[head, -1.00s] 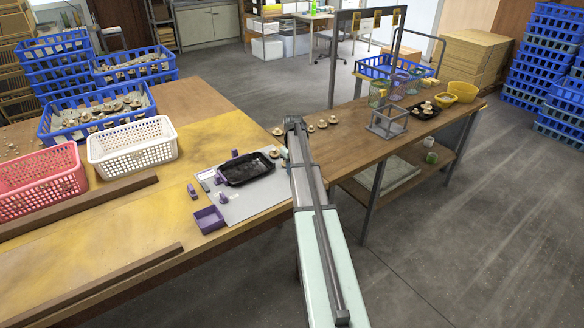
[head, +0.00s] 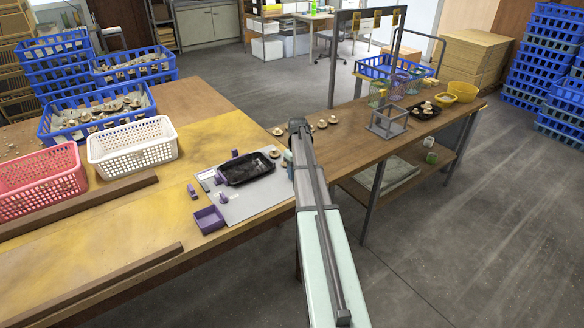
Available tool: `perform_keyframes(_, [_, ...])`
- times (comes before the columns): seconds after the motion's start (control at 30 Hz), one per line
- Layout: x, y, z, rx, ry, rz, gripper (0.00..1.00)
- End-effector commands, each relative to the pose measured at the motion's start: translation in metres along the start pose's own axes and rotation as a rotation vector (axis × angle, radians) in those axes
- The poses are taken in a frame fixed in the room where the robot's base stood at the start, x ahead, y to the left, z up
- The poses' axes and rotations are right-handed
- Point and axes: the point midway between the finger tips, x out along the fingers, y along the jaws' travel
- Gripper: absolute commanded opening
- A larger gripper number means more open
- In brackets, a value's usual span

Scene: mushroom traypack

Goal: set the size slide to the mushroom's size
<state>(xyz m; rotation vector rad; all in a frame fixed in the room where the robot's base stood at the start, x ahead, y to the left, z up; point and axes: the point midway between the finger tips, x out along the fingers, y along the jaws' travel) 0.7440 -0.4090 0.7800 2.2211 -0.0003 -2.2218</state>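A grey work board (head: 250,205) lies at the bench's right edge. On and around it are small purple pieces, one at the left (head: 192,192), one at the back (head: 235,153) and one in front of the black tray (head: 222,197). I cannot tell which is the size slide or read its setting. A mushroom (head: 275,154) sits beside the tray's right end; others (head: 322,124) stand farther back on the bench. My gripper (head: 288,160) is at the board's right side, mostly hidden by my arm. Its fingers and anything between them cannot be made out.
The black tray (head: 248,168) lies on the board, with an open purple box (head: 209,219) at the front. White (head: 133,146) and pink (head: 42,181) baskets and a blue crate (head: 97,113) stand at left. A grey frame stand (head: 388,120) is at right.

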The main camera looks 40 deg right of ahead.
Motion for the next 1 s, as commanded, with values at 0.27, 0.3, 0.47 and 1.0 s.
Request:
perform_keyframes(0.27, [-0.001, 0.000, 0.000, 0.000, 0.000, 0.000, 0.51])
perform_keyframes(0.3, [-0.002, 0.000, 0.000, 0.000, 0.000, 0.000, 0.51])
perform_keyframes(0.47, [-0.010, 0.000, 0.000, 0.000, 0.001, 0.001, 0.51])
perform_keyframes(1.0, [-0.043, 0.000, 0.000, 0.000, 0.001, 0.000, 0.51])
